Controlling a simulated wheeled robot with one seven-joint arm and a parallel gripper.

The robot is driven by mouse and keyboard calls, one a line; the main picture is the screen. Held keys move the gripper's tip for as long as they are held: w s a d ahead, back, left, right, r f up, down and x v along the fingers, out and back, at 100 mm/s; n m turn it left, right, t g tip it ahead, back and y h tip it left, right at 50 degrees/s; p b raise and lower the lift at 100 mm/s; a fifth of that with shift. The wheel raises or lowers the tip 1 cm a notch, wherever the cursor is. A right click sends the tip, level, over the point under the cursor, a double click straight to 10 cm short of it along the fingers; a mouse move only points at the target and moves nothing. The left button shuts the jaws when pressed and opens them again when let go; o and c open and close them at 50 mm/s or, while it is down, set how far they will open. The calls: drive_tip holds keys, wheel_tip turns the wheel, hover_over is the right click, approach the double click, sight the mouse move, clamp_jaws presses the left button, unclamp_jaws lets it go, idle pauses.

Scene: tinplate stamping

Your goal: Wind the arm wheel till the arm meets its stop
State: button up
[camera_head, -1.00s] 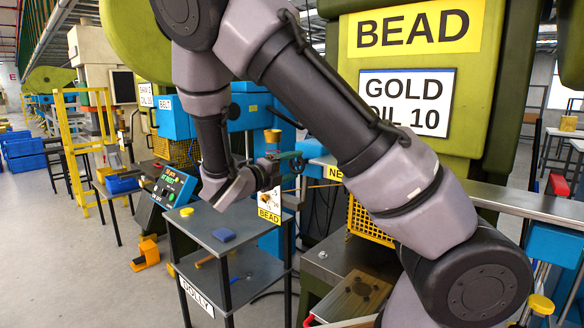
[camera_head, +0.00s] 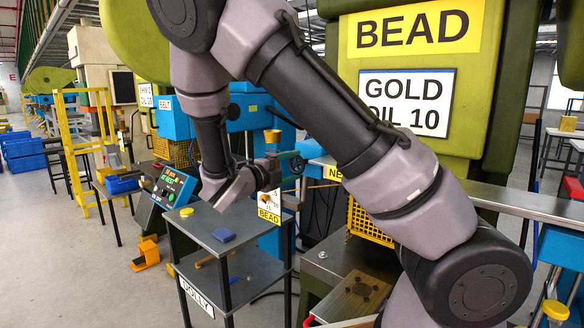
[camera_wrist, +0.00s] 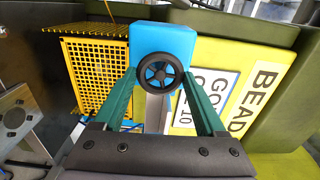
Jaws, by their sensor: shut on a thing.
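The arm wheel (camera_wrist: 160,73) is a small dark spoked handwheel in front of a blue housing (camera_wrist: 175,40) in the wrist view. My gripper (camera_wrist: 160,82) has its two green fingers on either side of the wheel's rim, shut on it. A grey bar (camera_wrist: 154,112) shows below the wheel between the fingers. The arm's stop cannot be made out.
A yellow mesh guard (camera_wrist: 98,75) stands left of the wheel in the wrist view. The green press (camera_head: 425,85) with BEAD and GOLD OIL 10 signs rises behind my arm.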

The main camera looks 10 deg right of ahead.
drive_tip(key=o, duration=1.3)
drive_tip(key=v, duration=1.1)
